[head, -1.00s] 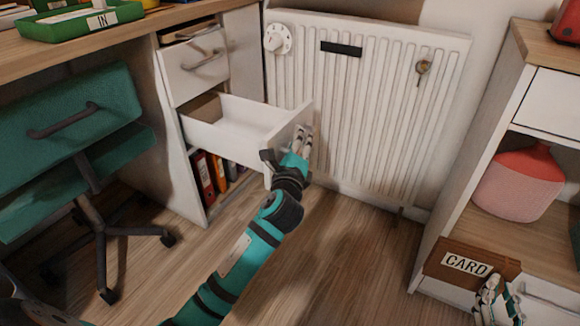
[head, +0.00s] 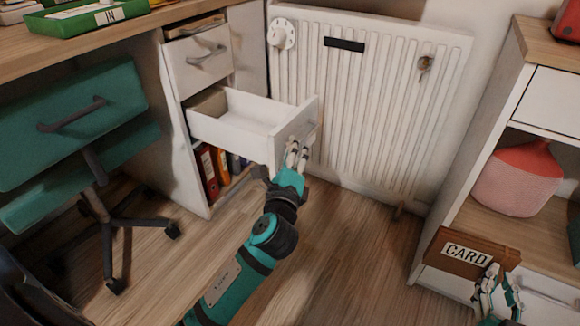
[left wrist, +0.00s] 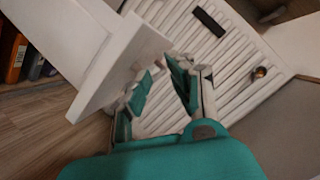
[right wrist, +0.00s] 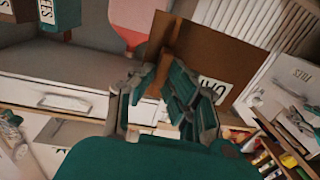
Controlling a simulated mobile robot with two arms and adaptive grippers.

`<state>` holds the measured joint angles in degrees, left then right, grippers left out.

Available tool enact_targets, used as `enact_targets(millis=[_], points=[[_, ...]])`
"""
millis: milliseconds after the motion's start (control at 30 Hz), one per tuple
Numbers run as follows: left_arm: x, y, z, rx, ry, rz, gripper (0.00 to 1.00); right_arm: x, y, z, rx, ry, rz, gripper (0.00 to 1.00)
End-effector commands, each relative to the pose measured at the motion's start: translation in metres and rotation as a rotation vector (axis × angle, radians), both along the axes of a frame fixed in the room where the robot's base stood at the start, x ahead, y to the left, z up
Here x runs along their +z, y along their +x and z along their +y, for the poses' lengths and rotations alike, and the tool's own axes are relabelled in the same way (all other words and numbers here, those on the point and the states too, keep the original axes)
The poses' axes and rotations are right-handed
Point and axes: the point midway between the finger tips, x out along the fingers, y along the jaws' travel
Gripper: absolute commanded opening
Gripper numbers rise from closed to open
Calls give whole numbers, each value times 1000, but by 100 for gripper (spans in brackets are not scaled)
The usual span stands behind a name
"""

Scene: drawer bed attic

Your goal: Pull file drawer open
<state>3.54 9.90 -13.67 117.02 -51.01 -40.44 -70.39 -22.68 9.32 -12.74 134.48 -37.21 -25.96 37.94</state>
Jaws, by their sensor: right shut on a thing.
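The white drawer (head: 235,133) of the desk unit stands well open and empty, above a shelf of coloured binders. Its front panel (head: 296,135) faces right, with a grey handle near my left gripper (head: 296,158). In the left wrist view the left fingers (left wrist: 160,92) are spread with nothing between them, beside the panel's edge (left wrist: 125,65); contact is unclear. My right gripper (head: 492,290) is shut on a brown holder labelled CARD (head: 465,252), also large in the right wrist view (right wrist: 205,48).
A closed drawer (head: 200,62) sits above the open one. A teal chair (head: 75,125) stands left. A white radiator (head: 375,110) is behind the open drawer. A shelf unit (head: 510,110) with a pink-red container (head: 520,178) stands right. The middle floor is clear.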

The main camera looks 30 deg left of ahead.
Motion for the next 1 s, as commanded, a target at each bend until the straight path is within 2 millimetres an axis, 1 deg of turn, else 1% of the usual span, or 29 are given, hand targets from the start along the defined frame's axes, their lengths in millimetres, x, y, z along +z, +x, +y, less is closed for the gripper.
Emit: enact_targets(millis=[500, 667, 900, 1000], points=[[-12, -34, -10, -1, -4, 8, 21, 0, 0, 0, 0, 0, -1, 0], [-12, -39, -11, 0, -4, 7, 21, 0, 0, 0, 0, 0, -1, 0], [-12, -39, -11, 0, -4, 7, 21, 0, 0, 0, 0, 0, -1, 0], [-11, -39, -11, 0, -5, 9, 21, 5, 0, 0, 0, 0, -1, 0]])
